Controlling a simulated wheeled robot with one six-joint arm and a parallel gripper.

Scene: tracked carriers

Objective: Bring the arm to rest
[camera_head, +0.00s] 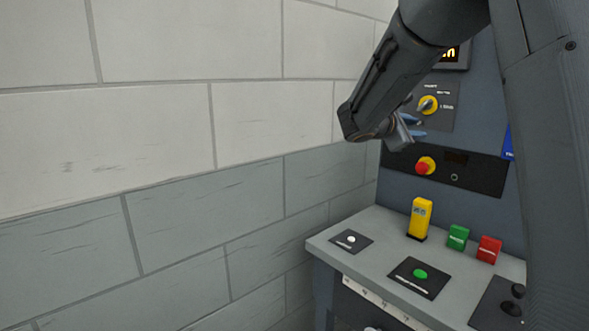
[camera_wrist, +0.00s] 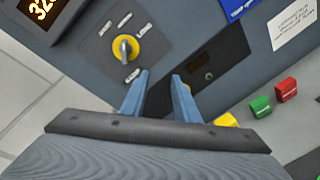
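My gripper (camera_wrist: 160,75) shows in the wrist view with its two blue fingers apart and nothing seen between them. In the head view my gripper (camera_head: 414,127) is partly hidden by my own wrist, in front of the upright face of a grey control console (camera_head: 397,190). The yellow rotary knob (camera_wrist: 125,47) is beyond and left of the fingers in the wrist view. It also shows just above the fingers in the head view (camera_head: 428,104). I cannot tell whether the fingers touch the console.
A red button on a yellow base (camera_head: 425,166) sits below my gripper. On the desk are a yellow block (camera_head: 420,216), a green block (camera_head: 458,237), a red block (camera_head: 489,249), a green button (camera_head: 420,274) and a white button (camera_head: 351,239). A block wall (camera_head: 150,130) stands left.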

